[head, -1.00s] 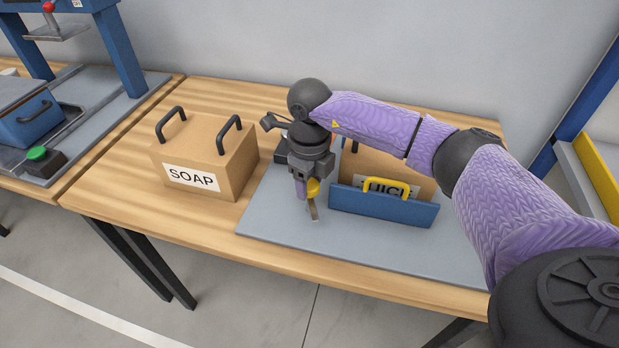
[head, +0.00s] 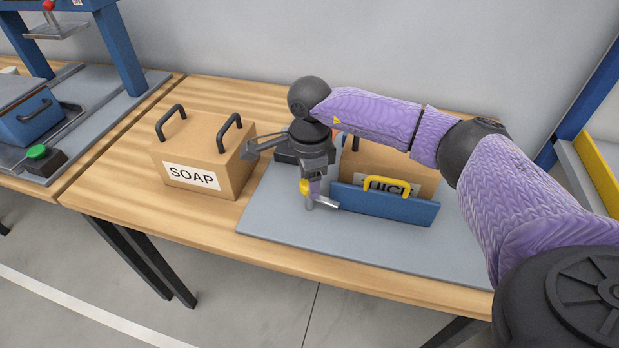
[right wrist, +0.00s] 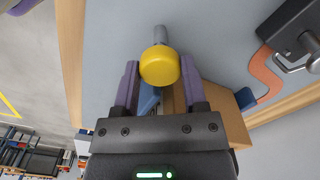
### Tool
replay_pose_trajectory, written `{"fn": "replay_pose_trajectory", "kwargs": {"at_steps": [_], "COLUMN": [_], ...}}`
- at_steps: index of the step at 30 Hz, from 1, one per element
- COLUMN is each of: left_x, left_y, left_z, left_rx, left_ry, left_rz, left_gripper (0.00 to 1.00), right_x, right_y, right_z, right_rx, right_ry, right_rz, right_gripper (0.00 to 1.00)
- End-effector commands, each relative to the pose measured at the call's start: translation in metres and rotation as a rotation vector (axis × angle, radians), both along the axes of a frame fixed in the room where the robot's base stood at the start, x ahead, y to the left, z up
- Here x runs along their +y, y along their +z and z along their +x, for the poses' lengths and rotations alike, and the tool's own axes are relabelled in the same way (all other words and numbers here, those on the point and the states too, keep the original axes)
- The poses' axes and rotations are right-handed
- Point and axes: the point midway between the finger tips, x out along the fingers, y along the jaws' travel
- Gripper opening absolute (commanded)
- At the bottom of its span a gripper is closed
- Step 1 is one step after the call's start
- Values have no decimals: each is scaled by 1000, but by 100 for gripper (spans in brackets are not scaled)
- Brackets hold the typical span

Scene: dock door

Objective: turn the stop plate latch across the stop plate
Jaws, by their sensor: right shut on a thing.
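The stop plate (head: 385,207) is a blue upright plate with a yellow handle (head: 387,186), in front of the juice box (head: 400,167). The stop plate latch has a yellow knob (head: 305,187) and a metal bar (head: 325,204), just left of the plate. My right gripper (head: 311,186) points down, shut on the latch knob. In the right wrist view, the knob (right wrist: 159,65) sits between the purple fingers of my right gripper (right wrist: 159,82). My left gripper is not in view.
A soap box (head: 205,155) with two black handles stands left on the wooden table. A grey board (head: 290,240) lies under the latch and plate, clear at its front. A dark clamp (right wrist: 290,30) with an orange part is behind my gripper. A blue press frame stands far left.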

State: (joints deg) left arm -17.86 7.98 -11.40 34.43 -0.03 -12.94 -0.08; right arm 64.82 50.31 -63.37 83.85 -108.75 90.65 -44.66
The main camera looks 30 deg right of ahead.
Motion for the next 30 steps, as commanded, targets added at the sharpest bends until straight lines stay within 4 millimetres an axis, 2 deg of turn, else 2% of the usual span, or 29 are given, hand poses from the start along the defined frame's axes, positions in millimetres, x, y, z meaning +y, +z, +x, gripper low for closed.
{"fn": "replay_pose_trajectory", "kwargs": {"at_steps": [12, 30], "left_x": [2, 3], "left_y": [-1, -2], "left_z": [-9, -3], "left_rx": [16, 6], "left_ry": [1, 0], "left_rz": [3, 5], "left_gripper": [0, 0], "right_x": [-1, 0], "right_y": [1, 1], "right_z": [1, 1], "right_rx": [-4, -4], "right_ry": [188, 221], "right_rz": [-1, -1], "right_gripper": [0, 0]}}
